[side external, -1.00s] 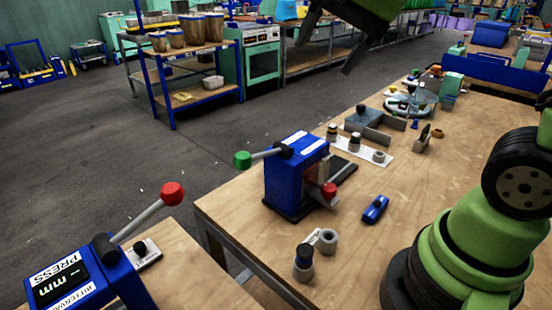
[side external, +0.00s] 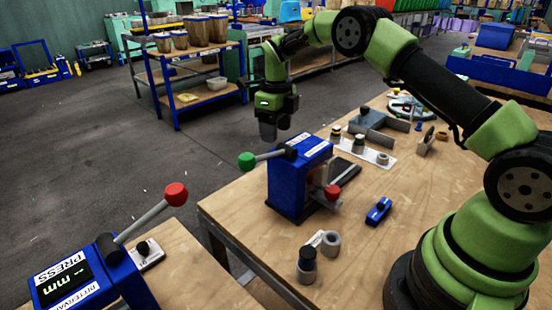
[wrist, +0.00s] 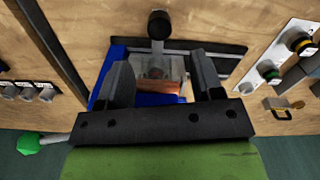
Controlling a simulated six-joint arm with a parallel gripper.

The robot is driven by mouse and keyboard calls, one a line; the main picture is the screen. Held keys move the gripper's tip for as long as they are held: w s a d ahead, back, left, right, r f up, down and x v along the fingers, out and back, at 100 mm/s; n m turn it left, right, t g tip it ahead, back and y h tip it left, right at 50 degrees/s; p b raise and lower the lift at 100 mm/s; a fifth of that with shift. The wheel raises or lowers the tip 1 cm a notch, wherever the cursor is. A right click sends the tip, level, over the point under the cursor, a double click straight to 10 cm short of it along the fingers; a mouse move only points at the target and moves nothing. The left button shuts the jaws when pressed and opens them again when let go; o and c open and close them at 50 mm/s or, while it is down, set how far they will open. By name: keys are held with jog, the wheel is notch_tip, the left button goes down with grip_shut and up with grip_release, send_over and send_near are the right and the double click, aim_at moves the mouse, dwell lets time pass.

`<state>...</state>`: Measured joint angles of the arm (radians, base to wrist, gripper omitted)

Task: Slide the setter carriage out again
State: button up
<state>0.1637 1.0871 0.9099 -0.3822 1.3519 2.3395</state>
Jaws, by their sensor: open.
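The blue press (side external: 290,185) stands near the table's left edge, with a green-knobbed lever (side external: 246,160) pointing left and a red-knobbed lever (side external: 332,191) at its right. My gripper (side external: 268,134) points down above and just behind the press, apart from it. In the wrist view my gripper (wrist: 161,62) is open, with nothing held between the fingers. Between and beyond them show a grey rod with a black knob (wrist: 159,25) and an orange-brown block (wrist: 165,87), over the blue body. I cannot tell which part is the setter carriage; the fingers hide some of it.
A blue clamp-like piece (side external: 378,210) and small cylinders (side external: 306,262) lie in front of the press. A white strip with knobs (side external: 368,153) lies behind it. A second press (side external: 75,285) stands at the lower left. The table middle is partly clear.

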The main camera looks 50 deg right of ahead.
notch_tip(320, 180, down, 9)
jog(key=shift+r, duration=0.15)
